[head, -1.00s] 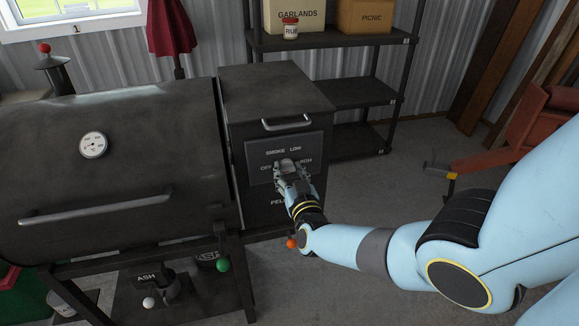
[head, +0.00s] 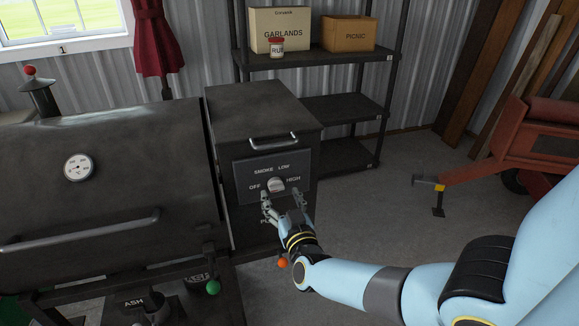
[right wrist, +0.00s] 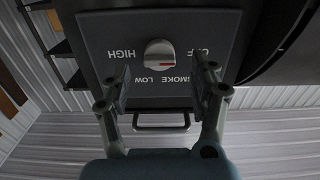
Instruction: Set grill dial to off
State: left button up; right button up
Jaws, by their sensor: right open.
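The grill dial (head: 276,185) is a pale round knob on the dark control panel (head: 246,171) of the pellet box, among the labels OFF, SMOKE, LOW and HIGH. In the right wrist view, upside down, the knob (right wrist: 158,53) has a red mark on its lower right part, toward the SMOKE and OFF side; its exact setting is hard to tell. My right gripper (head: 282,194) is open just below and in front of the dial. In the wrist view its fingers (right wrist: 160,80) stand apart, clear of the knob. My left gripper is out of view.
The dark grill barrel (head: 110,160) with its long handle is at the left. The box's lid handle (head: 274,143) is above the panel. A metal shelf (head: 340,108) stands behind, and a red machine (head: 530,145) is at the right. Floor between them is open.

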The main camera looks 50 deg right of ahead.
jog(key=v, duration=0.8)
jog(key=shift+s+a, duration=0.15)
jog(key=shift+s, duration=0.15)
